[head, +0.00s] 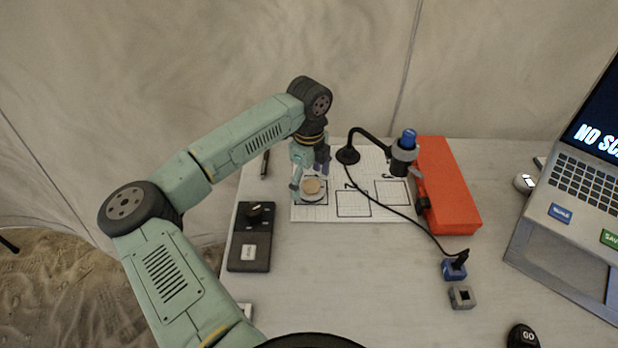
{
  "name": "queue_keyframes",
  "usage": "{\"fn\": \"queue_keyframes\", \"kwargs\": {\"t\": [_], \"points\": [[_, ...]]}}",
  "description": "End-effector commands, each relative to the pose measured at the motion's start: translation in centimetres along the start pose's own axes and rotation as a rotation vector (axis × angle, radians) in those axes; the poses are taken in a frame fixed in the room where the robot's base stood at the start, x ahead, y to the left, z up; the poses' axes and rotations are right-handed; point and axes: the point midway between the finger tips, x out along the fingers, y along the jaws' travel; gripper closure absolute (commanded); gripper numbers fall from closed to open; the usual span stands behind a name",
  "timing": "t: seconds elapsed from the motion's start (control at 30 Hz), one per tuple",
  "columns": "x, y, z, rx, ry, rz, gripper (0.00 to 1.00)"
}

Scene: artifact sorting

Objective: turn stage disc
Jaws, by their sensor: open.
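A small pale round disc (314,197) sits in the left outlined square of a white sheet, with a tan, rounded piece (312,185) on top of it. My gripper (311,182) points down at the disc. Its fingers are open, one at the left side of the disc and one behind it to the right. I cannot tell whether either finger touches the disc or the tan piece. The gripper hides part of the disc's far side.
The marked white sheet (353,205) lies beneath. A black-stemmed scope (403,155) stands right of the gripper, its cable running to a blue block (454,271). A red-orange case (450,190), a dark knob box (249,245), a grey block (461,297) and a laptop (580,190) surround it. The front table is mostly clear.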

Motion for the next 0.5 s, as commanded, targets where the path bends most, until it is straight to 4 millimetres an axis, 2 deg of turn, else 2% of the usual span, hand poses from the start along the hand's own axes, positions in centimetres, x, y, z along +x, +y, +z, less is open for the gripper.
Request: {"fn": "queue_keyframes", "kwargs": {"t": [0.1, 0.5], "points": [[0.0, 0.0, 0.0, 0.0, 0.0, 0.0, 0.18], [-0.04, 0.0, -0.01, 0.0, 0.001, 0.0, 0.44]]}}
